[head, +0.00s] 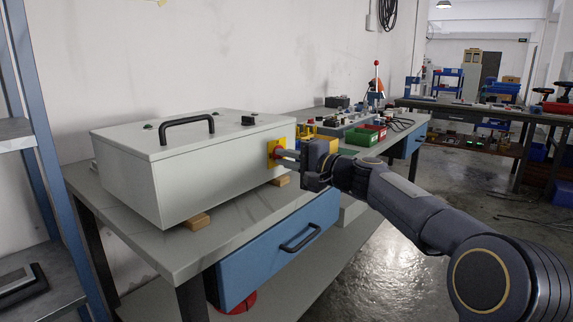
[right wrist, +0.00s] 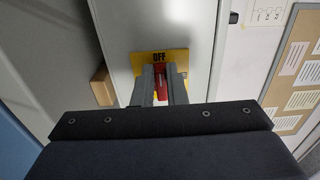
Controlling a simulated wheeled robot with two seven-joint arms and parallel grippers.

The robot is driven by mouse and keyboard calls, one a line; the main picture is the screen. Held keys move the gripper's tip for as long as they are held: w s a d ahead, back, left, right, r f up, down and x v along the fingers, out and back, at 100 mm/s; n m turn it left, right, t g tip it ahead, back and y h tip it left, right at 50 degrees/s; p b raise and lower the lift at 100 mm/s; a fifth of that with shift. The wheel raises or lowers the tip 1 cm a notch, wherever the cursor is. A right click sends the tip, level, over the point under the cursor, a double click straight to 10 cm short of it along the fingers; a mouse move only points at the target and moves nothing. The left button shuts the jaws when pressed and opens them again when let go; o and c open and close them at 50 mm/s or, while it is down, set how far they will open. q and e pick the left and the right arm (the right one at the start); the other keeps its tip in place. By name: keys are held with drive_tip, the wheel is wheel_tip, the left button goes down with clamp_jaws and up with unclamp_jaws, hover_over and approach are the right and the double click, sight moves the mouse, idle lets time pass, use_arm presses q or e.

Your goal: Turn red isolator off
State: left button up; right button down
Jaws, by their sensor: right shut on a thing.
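The red isolator handle (right wrist: 161,82) sits on a yellow plate (right wrist: 142,59) marked "OFF" on the side of a grey metal box. In the head view the yellow plate (head: 272,152) is on the right end of the box (head: 180,175). My right gripper (head: 284,155) reaches the isolator from the right. In the right wrist view its two fingers (right wrist: 160,85) stand on either side of the red handle, shut on it. Part of the handle is hidden between the fingers. My left gripper is not in view.
The box rests on wooden blocks (head: 197,221) on a grey workbench (head: 160,245) with a blue drawer (head: 270,250). A black handle (head: 187,124) is on the lid. Open floor lies to the right.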

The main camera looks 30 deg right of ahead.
idle(0.4)
drive_tip(key=c, duration=1.5)
unclamp_jaws()
drive_tip(key=shift+o, duration=0.2)
drive_tip(key=shift+s, duration=0.1)
drive_tip(key=v, duration=0.7)
drive_tip(key=shift+s+d, duration=0.15)
drive_tip(key=shift+s, duration=0.15)
